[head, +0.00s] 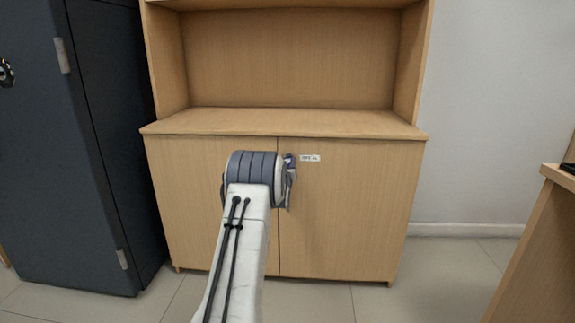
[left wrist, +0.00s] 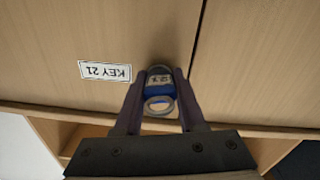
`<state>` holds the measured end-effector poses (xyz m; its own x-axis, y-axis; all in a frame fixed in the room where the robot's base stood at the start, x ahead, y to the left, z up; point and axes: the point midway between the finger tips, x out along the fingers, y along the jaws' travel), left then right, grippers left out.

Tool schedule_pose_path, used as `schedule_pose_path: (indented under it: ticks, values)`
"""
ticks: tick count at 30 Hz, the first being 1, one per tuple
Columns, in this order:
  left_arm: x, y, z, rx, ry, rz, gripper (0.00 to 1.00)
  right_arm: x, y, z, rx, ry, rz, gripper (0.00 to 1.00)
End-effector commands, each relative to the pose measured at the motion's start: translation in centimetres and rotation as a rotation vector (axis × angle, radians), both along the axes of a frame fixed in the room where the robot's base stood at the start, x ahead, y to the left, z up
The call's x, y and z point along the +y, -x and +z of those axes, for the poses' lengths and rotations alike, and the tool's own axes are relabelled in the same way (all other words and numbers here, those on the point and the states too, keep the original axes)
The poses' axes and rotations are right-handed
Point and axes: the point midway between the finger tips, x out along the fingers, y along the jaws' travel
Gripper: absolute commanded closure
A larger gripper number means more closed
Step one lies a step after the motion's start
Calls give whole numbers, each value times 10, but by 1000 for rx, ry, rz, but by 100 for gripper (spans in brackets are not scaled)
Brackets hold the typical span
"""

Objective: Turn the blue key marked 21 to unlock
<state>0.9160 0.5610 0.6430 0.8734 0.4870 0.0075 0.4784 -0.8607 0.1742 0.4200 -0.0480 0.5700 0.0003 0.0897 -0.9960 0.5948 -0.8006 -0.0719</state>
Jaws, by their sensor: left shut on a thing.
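The blue key (left wrist: 158,88) is in the left wrist view, with a round grey ring hanging from it and small markings too small to read. It sits at the face of the cabinet's right door, near the top edge and the seam between the doors. My left gripper (left wrist: 157,98) has one finger on each side of the key and is shut on it. In the head view my left gripper (head: 290,170) is at the door, and my wrist hides most of the key. A white label (left wrist: 105,71) reading KEY 21, upside down in the left wrist view, is beside the key.
The wooden cabinet (head: 340,210) has two closed doors and an empty open shelf (head: 290,60) above. A dark metal cabinet (head: 70,180) stands at the left. A wooden desk edge (head: 545,220) is at the right. The floor between is clear.

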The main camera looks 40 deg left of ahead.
Motion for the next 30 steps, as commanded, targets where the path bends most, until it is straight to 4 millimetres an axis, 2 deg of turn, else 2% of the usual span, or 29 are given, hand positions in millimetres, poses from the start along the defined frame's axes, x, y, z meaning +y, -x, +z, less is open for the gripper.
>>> schedule_pose_path:
  ticks: [3,13,14,16,30]
  values:
    - [1,0,0,40,-64,3,100,0,0,-1,0,0,0,31]
    - [1,0,0,66,-107,2,100,0,0,-2,0,0,0,31]
    - [1,0,0,69,-113,2,53,0,0,-2,0,0,0,31]
    - [1,0,0,67,-110,2,26,0,0,-2,0,0,0,31]
    - [-2,5,-1,67,-109,0,26,0,0,-3,0,0,0,31]
